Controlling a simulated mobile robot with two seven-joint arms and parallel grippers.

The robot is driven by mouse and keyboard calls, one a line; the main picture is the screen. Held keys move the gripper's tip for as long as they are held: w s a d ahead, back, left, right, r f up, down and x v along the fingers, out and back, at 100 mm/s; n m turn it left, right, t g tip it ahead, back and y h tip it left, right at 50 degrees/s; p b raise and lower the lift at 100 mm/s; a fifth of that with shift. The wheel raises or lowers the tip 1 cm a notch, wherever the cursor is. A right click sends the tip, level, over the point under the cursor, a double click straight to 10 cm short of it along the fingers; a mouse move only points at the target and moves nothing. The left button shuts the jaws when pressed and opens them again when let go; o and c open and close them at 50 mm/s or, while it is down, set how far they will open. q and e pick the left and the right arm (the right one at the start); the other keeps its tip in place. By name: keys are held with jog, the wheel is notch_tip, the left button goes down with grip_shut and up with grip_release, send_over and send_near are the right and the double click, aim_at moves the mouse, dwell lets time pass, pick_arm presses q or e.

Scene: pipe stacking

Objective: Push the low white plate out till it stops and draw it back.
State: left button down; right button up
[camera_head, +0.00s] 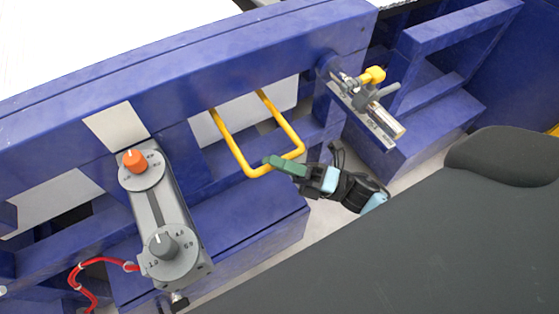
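The low white plate (203,130) shows in an opening of the blue frame, with a yellow U-shaped handle (227,140) reaching out in front of it. The handle and the frame hide part of the plate. My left gripper is not in view.
A grey control box with an orange knob (134,160) and a grey knob (164,245) stands left of the handle. A metal fitting with a yellow knob (372,75) is on the right. A dark grey surface (420,240) fills the lower right.

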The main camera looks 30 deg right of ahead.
jog(key=b+v, duration=0.1)
jog(key=v, duration=0.6)
jog(key=shift+s+d, duration=0.2)
jog(key=shift+d, duration=0.1)
jog(key=shift+f, duration=0.1)
